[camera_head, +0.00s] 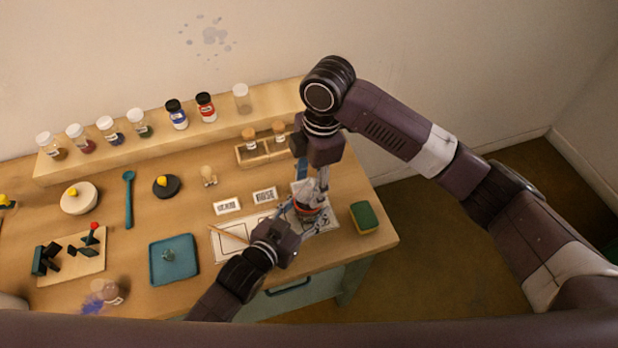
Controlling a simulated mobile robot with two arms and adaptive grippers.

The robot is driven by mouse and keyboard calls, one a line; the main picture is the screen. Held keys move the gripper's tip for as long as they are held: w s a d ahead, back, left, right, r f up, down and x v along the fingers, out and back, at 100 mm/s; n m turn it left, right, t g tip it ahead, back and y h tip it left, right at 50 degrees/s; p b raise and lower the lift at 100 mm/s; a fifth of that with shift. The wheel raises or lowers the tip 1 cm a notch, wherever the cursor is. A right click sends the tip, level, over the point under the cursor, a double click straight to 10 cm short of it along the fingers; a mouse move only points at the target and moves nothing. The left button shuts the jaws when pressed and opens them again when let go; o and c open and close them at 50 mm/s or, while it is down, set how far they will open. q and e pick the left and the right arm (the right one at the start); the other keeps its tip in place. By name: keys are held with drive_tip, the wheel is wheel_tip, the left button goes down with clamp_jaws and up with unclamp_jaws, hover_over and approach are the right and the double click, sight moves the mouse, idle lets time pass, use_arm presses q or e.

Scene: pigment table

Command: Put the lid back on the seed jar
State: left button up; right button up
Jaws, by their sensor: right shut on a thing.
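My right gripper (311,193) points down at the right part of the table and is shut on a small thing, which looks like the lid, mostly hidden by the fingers. Just below it is a dark, reddish round thing (309,210), which looks like the seed jar on a white marked sheet. Whether lid and jar touch cannot be told. My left gripper (309,219) comes from the front left, its fingers on either side of the jar. Whether they press on it is unclear.
A green and yellow sponge (364,217) lies right of the sheet (231,246). A pencil (228,234) and two labels (227,206) lie left. A wooden rack (266,155) with corked jars stands behind. A teal tray (174,277) lies at front left. Several bottles stand on the back shelf (70,167).

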drive_tip(key=shift+f, duration=0.25)
idle(0.3)
drive_tip(key=shift+f, duration=0.8)
drive_tip(key=shift+f, duration=0.65)
drive_tip(key=o, duration=1.2)
drive_tip(key=shift+o, duration=0.2)
drive_tip(key=r, duration=0.4)
drive_tip(key=d+r, duration=0.1)
drive_tip(key=r, duration=0.7)
drive_tip(key=shift+w+d, duration=0.15)
drive_tip(key=shift+w, duration=0.15)
